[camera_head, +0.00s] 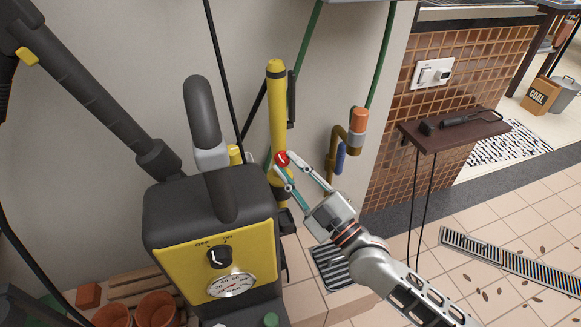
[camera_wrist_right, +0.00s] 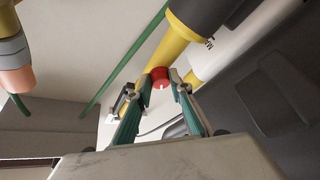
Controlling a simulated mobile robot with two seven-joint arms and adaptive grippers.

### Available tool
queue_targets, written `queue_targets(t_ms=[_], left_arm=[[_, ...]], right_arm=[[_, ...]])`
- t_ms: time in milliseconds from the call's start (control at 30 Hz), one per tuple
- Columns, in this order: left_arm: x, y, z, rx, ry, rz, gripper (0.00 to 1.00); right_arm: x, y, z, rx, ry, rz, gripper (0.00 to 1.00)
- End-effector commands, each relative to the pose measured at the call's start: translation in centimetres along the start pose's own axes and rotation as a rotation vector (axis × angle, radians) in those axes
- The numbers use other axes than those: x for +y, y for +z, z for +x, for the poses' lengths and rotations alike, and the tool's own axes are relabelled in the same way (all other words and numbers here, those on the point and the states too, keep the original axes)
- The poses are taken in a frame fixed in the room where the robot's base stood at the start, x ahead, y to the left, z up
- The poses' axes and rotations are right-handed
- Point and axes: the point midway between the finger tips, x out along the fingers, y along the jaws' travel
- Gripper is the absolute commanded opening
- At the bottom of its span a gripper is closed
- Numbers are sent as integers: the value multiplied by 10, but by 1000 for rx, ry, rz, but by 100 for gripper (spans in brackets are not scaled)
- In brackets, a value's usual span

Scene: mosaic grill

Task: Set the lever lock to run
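A small red knob (camera_head: 281,158) sits on the side of an upright yellow tube (camera_head: 278,110) with a black sleeve, against the wall. I take it to be the lever lock; no run mark on it is readable. My right gripper (camera_head: 291,163) reaches up to it from the lower right. In the right wrist view the red knob (camera_wrist_right: 160,77) lies between the tips of my right gripper (camera_wrist_right: 160,84). The fingers are spread and seem to flank it, with no clear grip. My left gripper is not in view.
A yellow and black washer (camera_head: 185,265) with an OFF/ON dial (camera_head: 219,257) and a gauge stands left of my right gripper. A brass tap (camera_head: 347,143) is on the wall to the right. A dark shelf (camera_head: 455,130) is further right. Terracotta pots (camera_head: 155,311) stand below left.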

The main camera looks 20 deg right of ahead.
Motion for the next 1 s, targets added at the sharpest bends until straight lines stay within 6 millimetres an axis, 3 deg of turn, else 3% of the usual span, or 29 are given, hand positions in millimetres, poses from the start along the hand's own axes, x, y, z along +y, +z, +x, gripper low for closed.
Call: queue_targets(t_ms=[400, 700, 733, 800, 1000], left_arm=[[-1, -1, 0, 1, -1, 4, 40], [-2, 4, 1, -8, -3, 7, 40], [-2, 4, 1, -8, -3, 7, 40], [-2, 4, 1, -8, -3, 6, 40], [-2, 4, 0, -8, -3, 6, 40]], right_arm=[[-3, 0, 0, 15, 105, 210, 0], [-4, 1, 0, 17, 110, 224, 0], [-4, 1, 0, 17, 110, 224, 23], [-4, 1, 0, 17, 110, 223, 38], [-4, 1, 0, 17, 109, 223, 38]])
